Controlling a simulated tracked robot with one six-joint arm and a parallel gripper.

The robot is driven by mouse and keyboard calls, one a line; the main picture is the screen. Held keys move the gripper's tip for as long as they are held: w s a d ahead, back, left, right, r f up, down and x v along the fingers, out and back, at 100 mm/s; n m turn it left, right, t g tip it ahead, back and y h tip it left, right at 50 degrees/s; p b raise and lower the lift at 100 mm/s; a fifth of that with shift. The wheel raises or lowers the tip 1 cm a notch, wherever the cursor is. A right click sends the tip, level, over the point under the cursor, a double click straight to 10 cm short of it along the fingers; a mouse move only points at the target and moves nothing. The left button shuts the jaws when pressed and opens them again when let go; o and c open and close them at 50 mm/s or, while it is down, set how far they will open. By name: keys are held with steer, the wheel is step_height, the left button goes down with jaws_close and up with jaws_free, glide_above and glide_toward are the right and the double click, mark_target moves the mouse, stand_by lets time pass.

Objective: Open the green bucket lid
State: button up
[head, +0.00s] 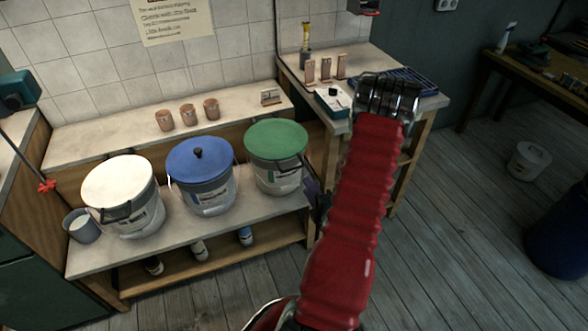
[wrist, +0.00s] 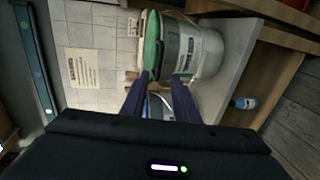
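The green lid (head: 276,139) sits flat on a pale bucket (head: 277,179) at the right end of the bench shelf. No knob shows on it, unlike the blue lid. In the wrist view the green lid (wrist: 152,42) and its bucket (wrist: 198,52) appear turned sideways, just ahead of my fingers. My gripper (head: 317,193) is at the right side of this bucket, partly hidden behind my red arm. In the wrist view my gripper (wrist: 161,78) has its two dark fingers apart, with nothing visibly held. I cannot tell whether a fingertip touches the bucket.
A blue-lidded bucket (head: 201,159) and a white-lidded bucket (head: 119,179) stand to the left, with a grey cup (head: 81,226) beyond. Several bottles stand on the lower shelf (head: 206,263). A side table (head: 405,64) is at the right. The floor (head: 450,230) is clear in front.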

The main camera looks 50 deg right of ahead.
mark_target(294, 168)
steer(key=shift+w, duration=0.1)
steer(key=x, duration=1.3)
steer(key=shift+w+d+f, duration=0.1)
steer(key=shift+w+d, duration=0.1)
steer(key=shift+w, duration=0.1)
jaws_close()
stand_by(0.4)
